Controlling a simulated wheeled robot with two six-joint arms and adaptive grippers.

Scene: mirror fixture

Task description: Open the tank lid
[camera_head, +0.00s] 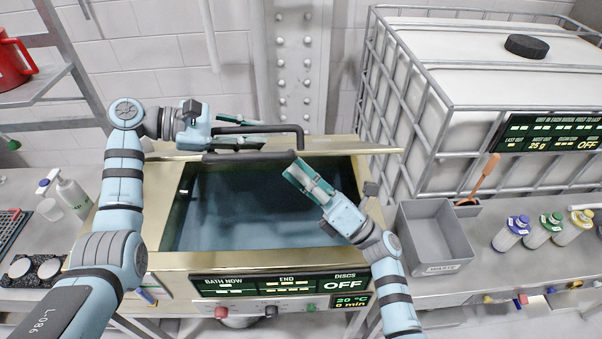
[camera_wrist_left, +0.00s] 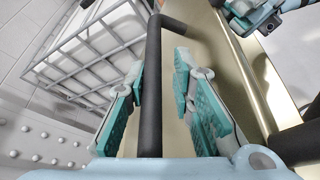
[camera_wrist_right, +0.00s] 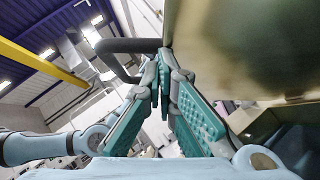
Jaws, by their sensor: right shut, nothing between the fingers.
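The tank lid (camera_head: 345,146) stands raised at the back of the tank (camera_head: 170,259), seen almost edge-on. The opening below shows dark liquid (camera_head: 240,215). A black bar handle (camera_head: 296,131) runs along the lid, with a second black bar (camera_head: 225,158) just in front. My left gripper (camera_head: 270,132) is at the handle. In the left wrist view its fingers (camera_wrist_left: 158,85) are open on both sides of the bar (camera_wrist_left: 152,100), with a gap on the right. My right gripper (camera_head: 295,170) is shut and empty over the opening, close to the front bar's right end; it also shows in the right wrist view (camera_wrist_right: 160,75).
A caged white container (camera_head: 480,90) stands at the back right. A grey bin (camera_head: 434,240) and several capped bottles (camera_head: 510,235) stand on the right bench. A spray bottle (camera_head: 72,195) is at left. A control panel (camera_head: 275,284) fronts the tank.

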